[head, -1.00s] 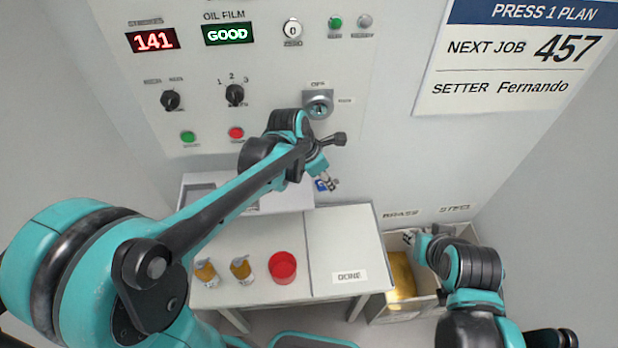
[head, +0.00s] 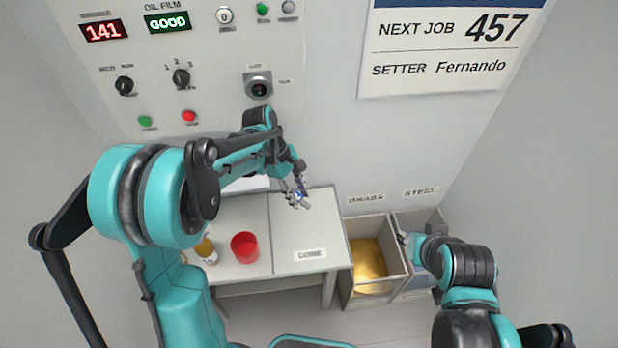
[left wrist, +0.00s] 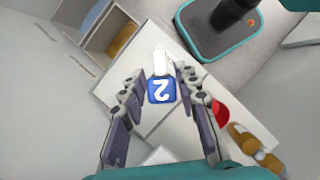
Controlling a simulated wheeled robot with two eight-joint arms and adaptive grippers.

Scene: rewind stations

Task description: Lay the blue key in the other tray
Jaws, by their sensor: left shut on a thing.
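The blue key (head: 298,196), with a white 2 on its square head, is in my left gripper (head: 297,200). In the left wrist view the key's head (left wrist: 162,91) sits between the fingertips (left wrist: 158,84), which are shut on it. In the head view the gripper is over the right half of the white table (head: 290,235), behind the DONE label (head: 310,254). A white ledge (head: 245,184) under the panel is mostly hidden by my left arm, and I cannot make out any tray on it.
A red cup (head: 245,248) and an amber bottle (head: 207,250) stand on the table's left half. The BRASS bin (head: 352,285) with gold material and the STEEL bin (head: 432,218) stand to the right. The panel has a key switch (head: 258,88). The table's right half looks clear.

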